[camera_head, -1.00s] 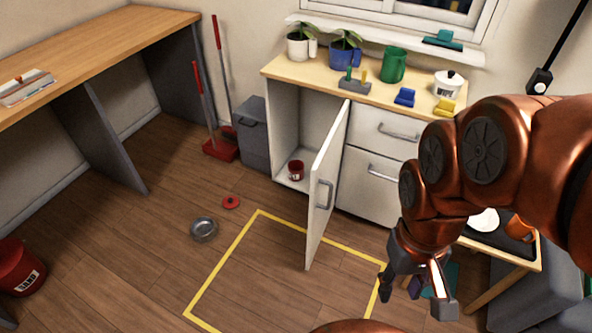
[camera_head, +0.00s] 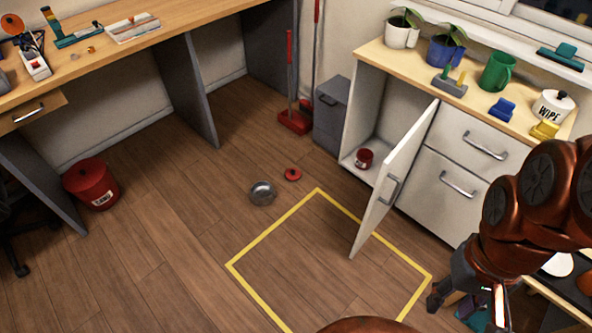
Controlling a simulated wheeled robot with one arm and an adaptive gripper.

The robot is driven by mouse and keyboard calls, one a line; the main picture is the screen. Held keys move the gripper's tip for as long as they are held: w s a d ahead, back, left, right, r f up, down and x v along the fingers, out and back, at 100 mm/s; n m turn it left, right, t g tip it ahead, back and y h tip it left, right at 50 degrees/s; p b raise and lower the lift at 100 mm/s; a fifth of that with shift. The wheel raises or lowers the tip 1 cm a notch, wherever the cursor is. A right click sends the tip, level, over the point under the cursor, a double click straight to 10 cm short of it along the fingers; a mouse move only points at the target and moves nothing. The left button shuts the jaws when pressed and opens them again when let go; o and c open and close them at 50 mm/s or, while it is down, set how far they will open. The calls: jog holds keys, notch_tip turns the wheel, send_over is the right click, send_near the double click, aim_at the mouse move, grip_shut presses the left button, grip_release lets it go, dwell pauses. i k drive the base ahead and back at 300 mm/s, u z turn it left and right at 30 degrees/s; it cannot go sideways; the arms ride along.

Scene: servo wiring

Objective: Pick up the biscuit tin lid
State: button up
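A small red round lid (camera_head: 292,174) with a raised middle lies on the wooden floor, in front of the grey bin. It looks like the biscuit tin lid, but no label can be read. A round metal dish (camera_head: 262,192) lies on the floor just left of it and nearer to me. A small red tin (camera_head: 363,159) stands inside the open cabinet. My gripper (camera_head: 466,310) is at the lower right, its fingers spread and nothing visible between them.
The open cabinet door (camera_head: 395,180) juts out between my gripper and the lid. A yellow floor outline (camera_head: 290,216) lies nearer than the lid. A red bucket (camera_head: 92,184) stands at the left, a grey bin (camera_head: 331,115) behind the lid. The floor left of the dish is clear.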

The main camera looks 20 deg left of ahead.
aim_at(291, 174)
jog(key=u, duration=0.8)
jog(key=i, duration=0.8)
jog(key=u, duration=1.15)
jog(key=i, duration=1.3)
jog(key=z, duration=0.4)
jog(key=i, duration=0.75)
jog(key=z, duration=0.45)
